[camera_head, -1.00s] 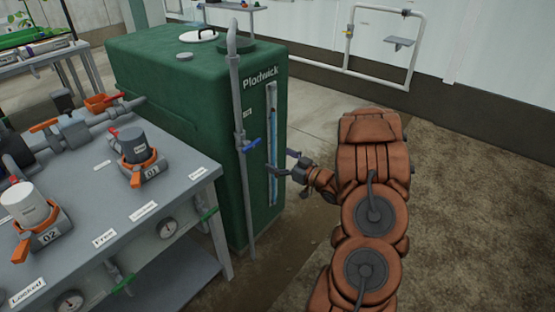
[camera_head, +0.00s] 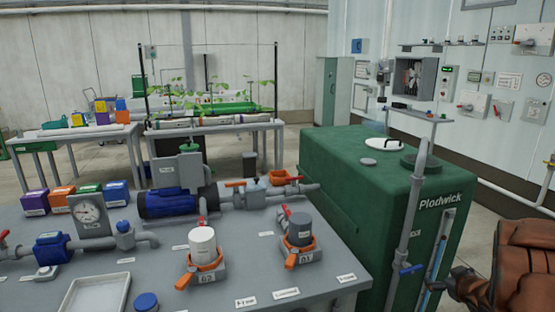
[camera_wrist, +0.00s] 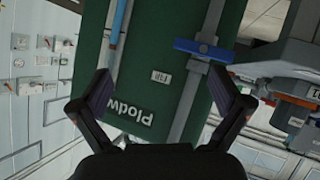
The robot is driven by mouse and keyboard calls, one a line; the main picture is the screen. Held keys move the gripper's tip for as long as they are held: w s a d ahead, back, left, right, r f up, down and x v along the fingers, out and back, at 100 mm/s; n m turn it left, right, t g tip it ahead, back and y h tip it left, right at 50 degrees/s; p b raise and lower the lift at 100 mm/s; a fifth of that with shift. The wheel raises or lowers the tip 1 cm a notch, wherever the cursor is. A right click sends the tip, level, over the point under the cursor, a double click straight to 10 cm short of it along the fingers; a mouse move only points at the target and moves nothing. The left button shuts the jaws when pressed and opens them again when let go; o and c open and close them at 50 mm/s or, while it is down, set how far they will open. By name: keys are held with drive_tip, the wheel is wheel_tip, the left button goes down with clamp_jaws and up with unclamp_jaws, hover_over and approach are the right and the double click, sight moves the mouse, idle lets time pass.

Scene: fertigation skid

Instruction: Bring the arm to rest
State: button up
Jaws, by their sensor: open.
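My gripper (camera_wrist: 162,105) is open and empty in the wrist view, its two dark fingers spread apart. Between and beyond them is the green tank (camera_wrist: 142,75) labelled Plodwick, with a grey pipe and a blue-handled valve (camera_wrist: 203,49). In the head view, part of my brown arm shows at the lower right edge, beside the green tank (camera_head: 340,180). The gripper's fingers are not clear there. I cannot tell the exact gap between the fingers and the tank.
A grey skid table (camera_head: 330,292) at the left carries filter units 01 (camera_head: 298,230) and 02 (camera_head: 202,245), a blue pump (camera_head: 170,204) and a gauge (camera_head: 88,210). Plant benches (camera_head: 215,124) stand behind. A wall with switches and panels (camera_head: 415,78) is at the back right.

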drive_tip(key=s+a+r+m+g+h+p, duration=0.2)
drive_tip(key=s+a+r+g, duration=0.15)
drive_tip(key=r, duration=0.35)
drive_tip(key=s+a+r+g+y+p, duration=0.1)
drive_tip(key=s+a+r+g, duration=0.1)
drive_tip(key=s+a, duration=0.8)
drive_tip(key=s+a+r+g+y+p, duration=0.1)
drive_tip(key=s+a+g, duration=0.4)
drive_tip(key=s+a, duration=0.5)
drive_tip(key=s+a+r+g+y+p, duration=0.2)
drive_tip(key=s+a, duration=0.8)
drive_tip(key=s, duration=0.5)
wheel_tip(320, 180, up, 2)
drive_tip(key=shift+s+r+g, duration=0.1)
drive_tip(key=shift+s+g, duration=0.15)
drive_tip(key=shift+g, duration=0.4)
